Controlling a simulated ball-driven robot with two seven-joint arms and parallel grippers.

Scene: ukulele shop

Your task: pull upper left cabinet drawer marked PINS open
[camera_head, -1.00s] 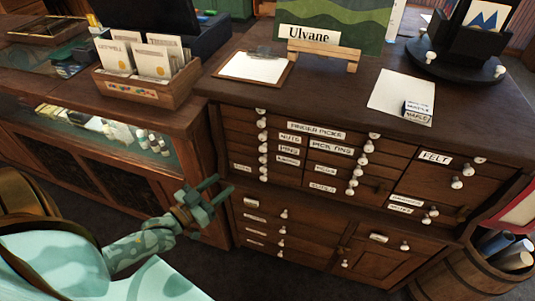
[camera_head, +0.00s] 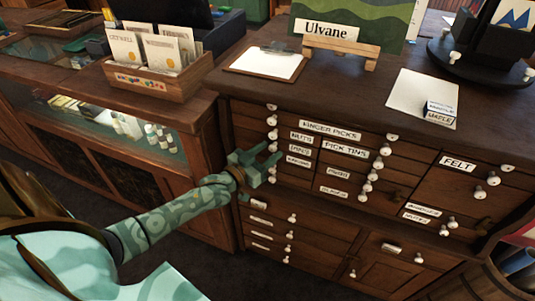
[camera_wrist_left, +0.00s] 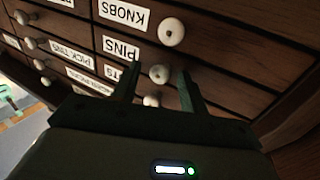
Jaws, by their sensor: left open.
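The PINS drawer is a narrow dark wooden drawer in the cabinet's upper left, with a white PINS label (camera_head: 299,150); the label also shows upside down in the left wrist view (camera_wrist_left: 120,47). Its pale round knob (camera_wrist_left: 158,74) appears between my left fingers in the wrist view. The drawer front looks flush with its neighbours. My left gripper (camera_head: 273,155) is open and empty at the column of left knobs; the wrist view shows its two fingers (camera_wrist_left: 159,80) either side of the knob. I cannot tell whether they touch it. My right gripper is in neither view.
Neighbouring knobs crowd close: the KNOBS drawer knob (camera_wrist_left: 171,32) and another (camera_wrist_left: 151,101). The cabinet top (camera_head: 340,95) carries a clipboard (camera_head: 266,62), a sign and a paper. A glass-front counter (camera_head: 150,160) stands left. Floor shows below my arm.

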